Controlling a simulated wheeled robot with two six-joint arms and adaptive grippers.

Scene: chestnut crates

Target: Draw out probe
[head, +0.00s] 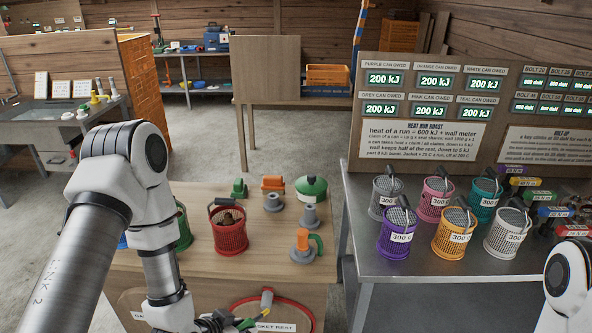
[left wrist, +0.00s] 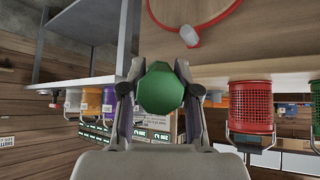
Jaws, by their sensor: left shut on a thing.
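My left gripper (head: 222,321) is low at the front of the wooden table, at the bottom edge of the head view. In the left wrist view (left wrist: 160,90) its two fingers are shut on a green faceted handle (left wrist: 160,88). A small green part of the handle (head: 246,324) shows in the head view. Whatever is attached to the handle is hidden, so I cannot tell whether it is the probe. My right gripper is not in view.
The wooden table (head: 200,270) bears a red basket (head: 230,238) with brown contents, a green lid (head: 311,186) and an orange-handled fitting (head: 303,254). A red hoop (head: 303,305) is at its front. Several labelled baskets stand on the metal table (head: 420,266) at right.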

